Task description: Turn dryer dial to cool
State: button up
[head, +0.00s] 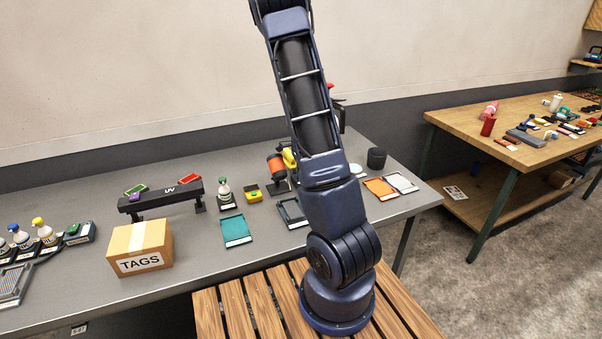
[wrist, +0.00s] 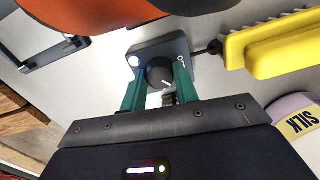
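The dryer dial (wrist: 161,73) is a dark round knob with a white pointer mark, set on a small dark grey box (wrist: 180,47) in the wrist view. White marks show on the box near the knob, and a round white light or button sits at its left. My gripper (wrist: 160,80) has two teal fingers, spread apart, one on each side of the knob. I cannot tell whether they touch it. In the head view my arm hides the gripper, and I cannot make out the dial box there.
In the wrist view, an orange and dark rounded object (wrist: 85,14) is at upper left, a yellow toothed piece (wrist: 270,45) at right, and a SILK-labelled item (wrist: 302,122) below it. The grey table (head: 75,285) also holds a TAGS box (head: 140,250), bottles and coloured trays.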

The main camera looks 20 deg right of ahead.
jog(key=o, duration=0.4)
jog(key=shift+o, duration=0.2)
notch_tip(320, 180, up, 11)
dwell(0.3)
jog(key=shift+f, duration=0.1)
dwell(0.3)
jog(key=s+a+r+n+t+y, duration=0.1)
jog(key=s+a+r+n, duration=0.35)
jog(key=s+r, duration=0.2)
jog(key=s+a+r+n+t+y, duration=0.1)
jog(key=s+a+r+n, duration=0.2)
jog(key=s+r+n, duration=0.4)
jog(key=s+a+r+n+t+h, duration=0.1)
jog(key=s+a+r+n, duration=0.1)
jog(key=s, duration=0.5)
jog(key=s+a+r+n+t+h, duration=0.1)
jog(key=s+a+r+n, duration=0.1)
jog(key=s+r+n, duration=0.3)
jog(key=shift+s+r+t, duration=0.15)
jog(key=shift+s+t, duration=0.15)
jog(key=shift+s, duration=0.9)
